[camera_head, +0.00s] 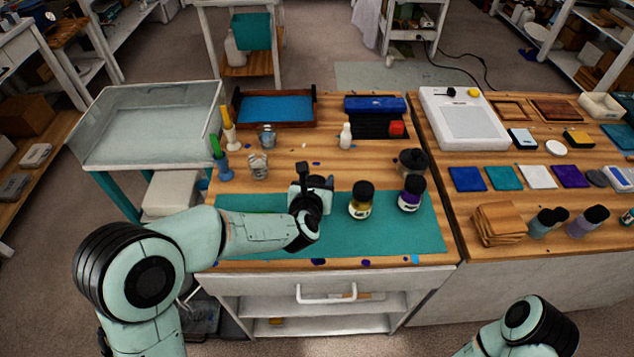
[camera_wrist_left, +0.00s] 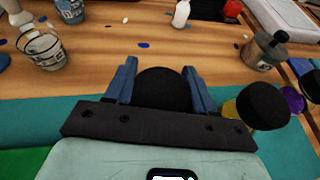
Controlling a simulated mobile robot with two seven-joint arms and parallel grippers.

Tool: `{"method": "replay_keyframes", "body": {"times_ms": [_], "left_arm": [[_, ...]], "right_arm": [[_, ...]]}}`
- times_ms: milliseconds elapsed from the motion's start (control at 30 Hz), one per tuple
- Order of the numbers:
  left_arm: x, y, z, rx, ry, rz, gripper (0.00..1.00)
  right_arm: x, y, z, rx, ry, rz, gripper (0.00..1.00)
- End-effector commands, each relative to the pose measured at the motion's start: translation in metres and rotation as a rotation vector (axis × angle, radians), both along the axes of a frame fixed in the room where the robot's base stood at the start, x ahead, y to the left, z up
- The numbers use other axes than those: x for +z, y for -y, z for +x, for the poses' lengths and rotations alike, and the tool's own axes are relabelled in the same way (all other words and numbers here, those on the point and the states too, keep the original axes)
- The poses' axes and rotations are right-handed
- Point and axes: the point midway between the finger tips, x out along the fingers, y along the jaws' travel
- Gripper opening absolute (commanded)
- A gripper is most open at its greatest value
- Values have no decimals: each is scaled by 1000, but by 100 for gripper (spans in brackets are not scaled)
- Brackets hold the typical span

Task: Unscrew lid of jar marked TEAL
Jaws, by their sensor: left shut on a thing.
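My left gripper (camera_head: 311,203) is over the teal mat (camera_head: 405,236), left of two jars with black lids. In the left wrist view its two blue fingers (camera_wrist_left: 160,88) are closed on the sides of a round black lid (camera_wrist_left: 165,86). The jar under this lid and any marking on it are hidden by the gripper. A yellow jar (camera_head: 360,204) and a purple jar (camera_head: 409,196) stand upright to the right, apart from the gripper. My right gripper is out of view; only part of my right arm shows at the lower right.
A second bench to the right holds colour tiles (camera_head: 505,178) and bottles (camera_head: 588,221). The mat's right front is clear.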

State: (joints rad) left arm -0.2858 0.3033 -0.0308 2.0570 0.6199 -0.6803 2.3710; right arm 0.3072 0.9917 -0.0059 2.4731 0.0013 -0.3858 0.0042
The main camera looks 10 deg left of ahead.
Motion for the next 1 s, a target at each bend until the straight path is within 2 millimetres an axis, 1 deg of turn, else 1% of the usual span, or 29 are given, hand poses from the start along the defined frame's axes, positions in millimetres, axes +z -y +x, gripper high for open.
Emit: {"method": "replay_keyframes", "body": {"times_ms": [267, 433, 467, 500, 533, 800, 900, 933, 1000], "left_arm": [[-1, 0, 0, 1, 2, 0, 0], [-5, 0, 0, 1, 2, 0, 0], [-4, 0, 0, 1, 1, 0, 64], [-4, 0, 0, 1, 1, 0, 77], [-3, 0, 0, 1, 1, 0, 80], [-3, 0, 0, 1, 1, 0, 80], [0, 0, 0, 1, 1, 1, 80], [2, 0, -1, 0, 2, 1, 80], [5, 1, -12, -1, 4, -1, 80]], "right_arm": [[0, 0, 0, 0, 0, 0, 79], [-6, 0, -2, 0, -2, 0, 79], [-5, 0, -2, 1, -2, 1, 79], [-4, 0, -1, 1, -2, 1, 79], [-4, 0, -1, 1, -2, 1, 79], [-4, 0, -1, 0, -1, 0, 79], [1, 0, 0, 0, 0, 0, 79], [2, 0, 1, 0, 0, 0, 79], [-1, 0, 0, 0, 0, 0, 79]]}}
